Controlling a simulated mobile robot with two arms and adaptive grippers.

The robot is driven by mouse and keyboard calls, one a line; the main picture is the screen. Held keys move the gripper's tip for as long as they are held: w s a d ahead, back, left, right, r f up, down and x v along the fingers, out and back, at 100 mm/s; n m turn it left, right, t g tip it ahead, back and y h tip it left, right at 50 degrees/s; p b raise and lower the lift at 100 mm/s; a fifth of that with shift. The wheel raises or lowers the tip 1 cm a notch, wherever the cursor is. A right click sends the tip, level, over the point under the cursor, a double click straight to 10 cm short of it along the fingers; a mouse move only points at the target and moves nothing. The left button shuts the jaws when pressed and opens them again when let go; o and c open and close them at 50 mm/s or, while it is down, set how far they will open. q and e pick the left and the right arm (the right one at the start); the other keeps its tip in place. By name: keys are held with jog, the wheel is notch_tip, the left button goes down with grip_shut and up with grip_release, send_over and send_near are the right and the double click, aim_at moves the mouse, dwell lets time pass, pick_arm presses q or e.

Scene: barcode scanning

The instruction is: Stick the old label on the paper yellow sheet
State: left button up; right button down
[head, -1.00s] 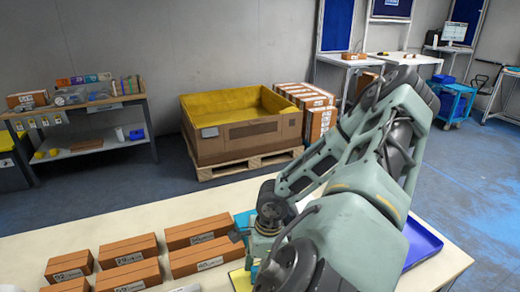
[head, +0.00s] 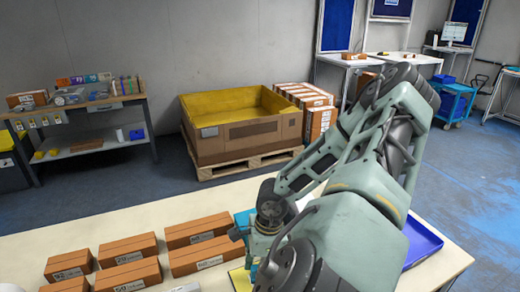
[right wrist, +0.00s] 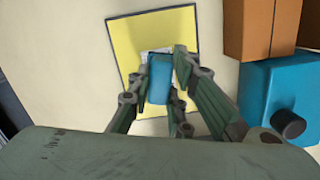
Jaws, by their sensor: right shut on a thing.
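The yellow sheet (right wrist: 123,45) lies flat on the table, with a dark border, in the right wrist view. Only a corner of this yellow sheet (head: 238,281) shows in the head view, beside my arm. My right gripper (right wrist: 161,68) is over the sheet's lower part, its fingers closed around a small blue item (right wrist: 160,82). A whitish edge, possibly the old label, shows at the far end of the blue item; most of it is hidden by the fingers. I cannot tell whether it touches the sheet. My left gripper is not in view.
A blue device with a black knob (right wrist: 266,92) stands just right of the sheet. Brown boxes (right wrist: 262,25) are beyond it. Several brown boxes (head: 197,257) stand in rows on the table. A blue tray (head: 421,243) lies at the right.

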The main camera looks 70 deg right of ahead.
dwell(0.3)
jog(key=shift+r+p, duration=2.7)
jog(key=shift+r, duration=0.75)
